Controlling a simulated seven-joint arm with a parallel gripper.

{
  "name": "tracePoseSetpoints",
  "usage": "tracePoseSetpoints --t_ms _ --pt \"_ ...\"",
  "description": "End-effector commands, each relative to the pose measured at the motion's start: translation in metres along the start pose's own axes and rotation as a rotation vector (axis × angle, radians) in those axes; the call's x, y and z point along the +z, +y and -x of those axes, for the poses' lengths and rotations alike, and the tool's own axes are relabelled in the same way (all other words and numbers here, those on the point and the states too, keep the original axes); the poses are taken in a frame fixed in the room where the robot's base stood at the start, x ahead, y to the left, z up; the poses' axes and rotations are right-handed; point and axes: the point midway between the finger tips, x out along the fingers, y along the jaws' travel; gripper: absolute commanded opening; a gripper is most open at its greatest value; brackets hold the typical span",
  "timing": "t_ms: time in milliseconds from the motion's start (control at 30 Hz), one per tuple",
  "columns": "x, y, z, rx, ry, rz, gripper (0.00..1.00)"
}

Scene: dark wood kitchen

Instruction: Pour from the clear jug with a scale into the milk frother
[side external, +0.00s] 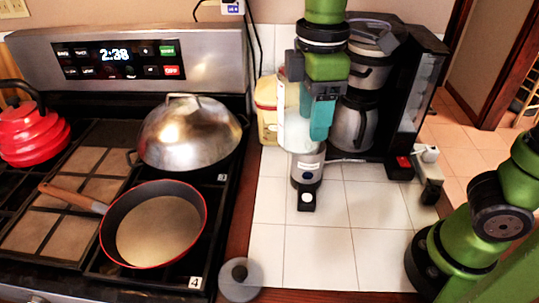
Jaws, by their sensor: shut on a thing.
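The clear jug (291,128) is a pale see-through shape in the side external view, just left of my gripper's teal fingers. My gripper (320,122) points down and is shut on the jug, holding it above the counter. The milk frother (306,172), a small silver and black upright device, stands on the white tiles directly below the jug in the picture. The jug and fingers hide the frother's top. I cannot make out the jug's scale, its contents, its exact tilt, or whether it touches the frother.
A coffee maker (417,90) with a steel carafe stands close behind at right. A yellowish tub (266,108) is behind at left. The stove at left holds a red-rimmed pan (158,225) and a domed lid (190,132). A round lid (240,280) lies at the front; the front tiles are clear.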

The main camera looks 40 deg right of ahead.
Motion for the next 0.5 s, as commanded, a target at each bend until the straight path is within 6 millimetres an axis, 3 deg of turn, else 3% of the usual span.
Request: tracePoseSetpoints --t_ms 267,500 --pt "-0.067 0.055 0.002 0.000 -0.003 -0.534 0.00" --pt "-0.117 0.097 -0.013 0.001 -0.003 -0.988 0.00"
